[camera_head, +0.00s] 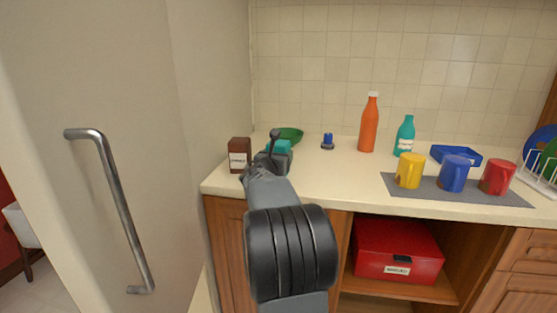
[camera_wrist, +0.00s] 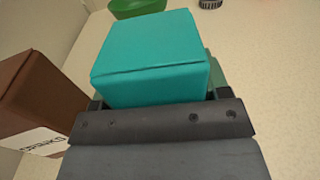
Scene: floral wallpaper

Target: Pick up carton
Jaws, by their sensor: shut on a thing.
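A teal box-shaped carton (camera_head: 279,146) is between the fingers of my gripper (camera_head: 277,155), over the left part of the counter. In the wrist view the teal carton (camera_wrist: 150,55) fills the space between the fingers, with its top and one side showing. My gripper is shut on it. Whether its base touches the counter is hidden. A brown carton (camera_head: 239,150) with a white label stands upright just left of my gripper. It also shows at the left edge of the wrist view (camera_wrist: 35,95), apart from the teal one.
A green bowl (camera_head: 291,134) sits just behind. A blue-topped small item (camera_head: 327,141), orange bottle (camera_head: 369,124) and teal bottle (camera_head: 405,135) stand to the right. Yellow, blue and red mugs stand on a grey mat (camera_head: 430,191). A tall pale panel (camera_head: 215,80) is close on the left.

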